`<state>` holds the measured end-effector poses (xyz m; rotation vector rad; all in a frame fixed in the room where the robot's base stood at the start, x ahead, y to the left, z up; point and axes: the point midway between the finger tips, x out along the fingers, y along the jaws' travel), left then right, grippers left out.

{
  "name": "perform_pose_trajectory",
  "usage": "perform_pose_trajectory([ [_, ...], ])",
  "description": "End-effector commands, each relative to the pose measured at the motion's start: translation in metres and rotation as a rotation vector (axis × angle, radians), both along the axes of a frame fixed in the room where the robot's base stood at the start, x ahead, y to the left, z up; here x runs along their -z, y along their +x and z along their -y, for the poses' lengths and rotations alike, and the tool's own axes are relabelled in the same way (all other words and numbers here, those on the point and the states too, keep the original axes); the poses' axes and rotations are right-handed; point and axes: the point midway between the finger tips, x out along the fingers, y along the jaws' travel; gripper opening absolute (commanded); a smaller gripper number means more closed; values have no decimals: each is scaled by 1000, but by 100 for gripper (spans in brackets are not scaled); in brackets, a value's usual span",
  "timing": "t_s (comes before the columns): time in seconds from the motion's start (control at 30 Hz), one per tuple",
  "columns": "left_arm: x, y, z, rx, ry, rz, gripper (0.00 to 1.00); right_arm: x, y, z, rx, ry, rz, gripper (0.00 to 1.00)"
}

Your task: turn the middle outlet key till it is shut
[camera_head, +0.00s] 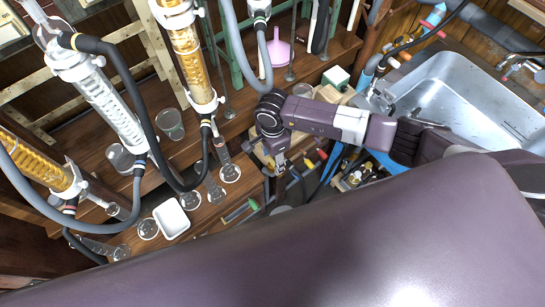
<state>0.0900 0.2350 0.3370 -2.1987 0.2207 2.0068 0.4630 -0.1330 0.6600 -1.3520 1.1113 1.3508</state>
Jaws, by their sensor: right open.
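On the grey pipe behind the sink sit small outlets with coloured keys. An upper outlet (437,14) is pale blue, and one with red and yellow parts (437,34) sits just below it. More small fittings (404,56) follow lower left, beside dark hoses. Which key is the middle one, and how far it is turned, is too small to tell. My right gripper (281,163) is open, pointing down over the bench's front edge, well left of and apart from these outlets. Nothing shows between its fingers. My left gripper is not in view.
Glass columns (112,103) with black and grey hoses stand at the left. Several flasks (230,172) and a white tray (171,219) are on the wooden bench. A steel sink (470,95) lies at the right.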

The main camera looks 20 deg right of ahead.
Motion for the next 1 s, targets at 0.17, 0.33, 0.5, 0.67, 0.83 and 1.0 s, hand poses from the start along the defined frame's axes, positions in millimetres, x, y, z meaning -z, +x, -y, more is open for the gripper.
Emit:
perform_pose_trajectory([
  [0.17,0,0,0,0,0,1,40,0,0,0,0,1,0,48],
  [0.33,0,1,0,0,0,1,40,0,0,0,0,1,0,29],
  [0.5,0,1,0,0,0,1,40,0,0,0,0,1,0,10],
  [0.67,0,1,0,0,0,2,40,-1,0,0,3,1,0,6],
  [0.83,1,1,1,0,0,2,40,0,0,0,32,1,0,6],
  [1.0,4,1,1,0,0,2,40,0,1,0,113,2,1,6],
])
